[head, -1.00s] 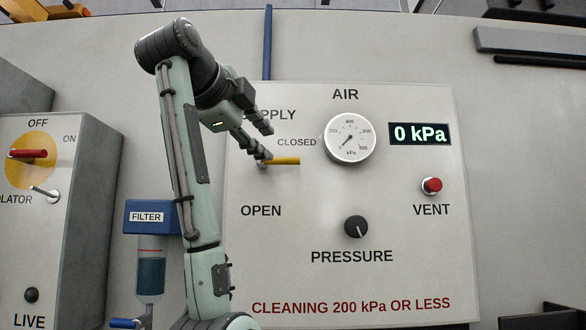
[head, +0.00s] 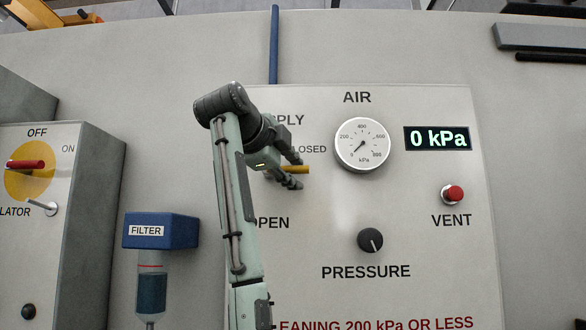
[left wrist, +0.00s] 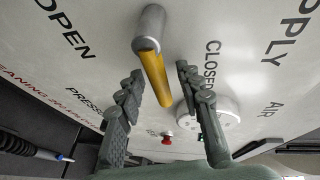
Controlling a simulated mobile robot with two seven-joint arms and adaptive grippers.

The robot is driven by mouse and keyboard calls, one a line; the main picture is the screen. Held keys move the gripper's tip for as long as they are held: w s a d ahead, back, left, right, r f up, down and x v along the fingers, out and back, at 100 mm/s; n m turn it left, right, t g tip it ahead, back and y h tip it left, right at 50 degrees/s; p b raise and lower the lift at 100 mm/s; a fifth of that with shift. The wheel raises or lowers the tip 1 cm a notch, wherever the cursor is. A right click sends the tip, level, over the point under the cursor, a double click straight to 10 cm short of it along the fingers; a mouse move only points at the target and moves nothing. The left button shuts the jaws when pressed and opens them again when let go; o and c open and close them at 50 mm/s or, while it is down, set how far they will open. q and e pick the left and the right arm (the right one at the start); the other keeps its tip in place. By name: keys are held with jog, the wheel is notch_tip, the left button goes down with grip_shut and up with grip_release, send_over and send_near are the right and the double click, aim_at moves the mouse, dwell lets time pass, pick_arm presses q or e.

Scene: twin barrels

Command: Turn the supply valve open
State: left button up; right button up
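The supply valve has a yellow lever (head: 297,169) that lies level, beside the partly covered CLOSED label in the head view. My left arm hides its hub there. In the left wrist view the lever (left wrist: 154,72) comes off a round silver hub (left wrist: 150,28). My left gripper (head: 294,171) is open, with one finger above the lever and one below it. In the left wrist view the gripper (left wrist: 159,74) has its fingers on either side of the lever, with gaps visible. The OPEN label (head: 271,223) is lower down, partly hidden. My right gripper is out of view.
The panel also carries a gauge (head: 362,145), a 0 kPa display (head: 438,138), a red VENT button (head: 453,194) and a black PRESSURE knob (head: 370,240). A blue filter (head: 160,230) and an isolator box (head: 85,220) stand to the left.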

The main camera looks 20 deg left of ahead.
pick_arm(q)
grip_shut()
dwell(0.6)
